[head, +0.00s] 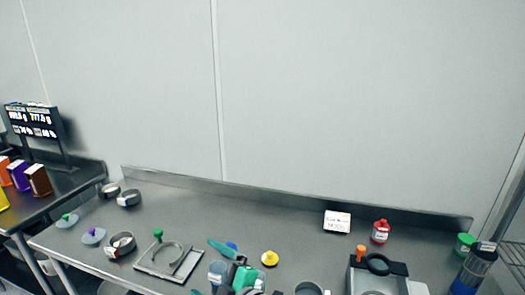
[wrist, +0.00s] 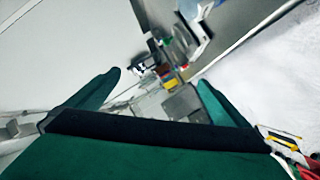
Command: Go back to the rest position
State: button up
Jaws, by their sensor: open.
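My gripper (wrist: 165,85) shows in the wrist view with its two green fingers spread wide and nothing between them. In the head view, green parts of my gripper (head: 240,272) show low at the bottom centre, in front of the metal table (head: 300,235). The lower part of my arm is cut off by the frame edge. The wrist view is tilted and looks across the room, not down at the table.
Several ring-shaped sieves, such as one (head: 120,244), and lids lie at the table's left. The back middle is clear.

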jog(key=s+d+f+m+t+h, duration=0.3)
jog(key=s+f+m+h, duration=0.2)
jog(key=s+f+m, duration=0.45)
jog(key=s+d+f+m+t+h, duration=0.25)
jog(key=s+f+m+h, duration=0.25)
jog(key=s+f+m, duration=0.4)
jog(key=s+d, duration=0.4)
jog(key=s, duration=0.6)
jog(key=s+d+m+h, duration=0.1)
jog(key=s+d, duration=0.3)
jog(key=s, duration=0.7)
jog(key=shift+d+f+g, duration=0.2)
jog(key=shift+d+g, duration=0.15)
jog(key=shift+g, duration=0.1)
